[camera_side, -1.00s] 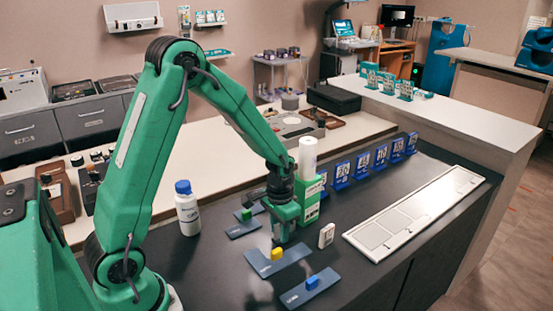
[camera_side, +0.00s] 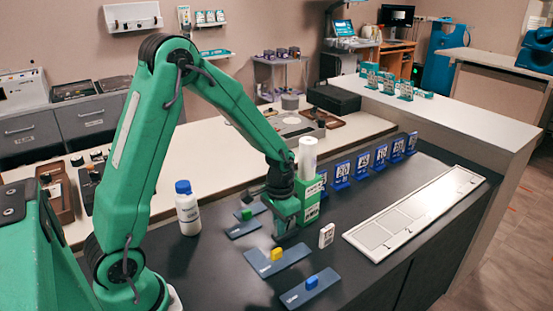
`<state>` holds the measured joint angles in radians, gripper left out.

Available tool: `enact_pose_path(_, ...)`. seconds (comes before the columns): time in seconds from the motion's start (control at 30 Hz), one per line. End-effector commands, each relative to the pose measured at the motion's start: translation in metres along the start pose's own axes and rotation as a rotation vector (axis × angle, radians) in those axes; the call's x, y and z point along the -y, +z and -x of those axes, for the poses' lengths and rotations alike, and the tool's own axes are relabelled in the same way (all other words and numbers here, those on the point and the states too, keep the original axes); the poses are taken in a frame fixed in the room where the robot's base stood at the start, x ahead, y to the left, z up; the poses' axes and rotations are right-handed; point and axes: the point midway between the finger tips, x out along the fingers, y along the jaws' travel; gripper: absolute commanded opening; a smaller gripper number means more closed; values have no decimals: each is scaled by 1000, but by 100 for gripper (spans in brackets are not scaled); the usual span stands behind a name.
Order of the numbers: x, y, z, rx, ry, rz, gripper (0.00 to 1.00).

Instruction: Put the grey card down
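My gripper (camera_side: 281,233) points down over the dark counter, just behind the slate-grey plate with a yellow block (camera_side: 268,268). Its fingertips are small and partly hidden, so I cannot tell whether they are open or shut, or whether they hold anything. A small pale grey-white card-like piece (camera_side: 327,235) stands upright on the counter to the right of my gripper, apart from it. Two more slate-grey plates lie flat, one with a green block (camera_side: 240,231) to the left and one with a blue block (camera_side: 300,296) in front. I cannot tell which piece is the grey card.
A white bottle with a blue cap (camera_side: 188,210) stands left of my gripper. A green box (camera_side: 310,200) with a white roll (camera_side: 308,158) is close behind it. Blue numbered stands (camera_side: 362,165) line the back. A long white tray (camera_side: 418,212) lies at the right.

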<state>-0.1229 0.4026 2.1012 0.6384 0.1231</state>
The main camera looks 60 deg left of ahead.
Motion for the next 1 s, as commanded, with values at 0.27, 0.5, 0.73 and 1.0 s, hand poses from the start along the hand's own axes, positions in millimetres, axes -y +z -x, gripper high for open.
enact_pose_path(0.27, -11, 4, 35, -4, 0, -5, 0)
enact_pose_path(0.5, -51, 22, 61, -5, 0, -7, 0)
enact_pose_path(0.73, -84, 37, 82, -3, 0, -5, 0)
enact_pose_path(1.0, -104, 46, 95, -2, 0, -2, 0)
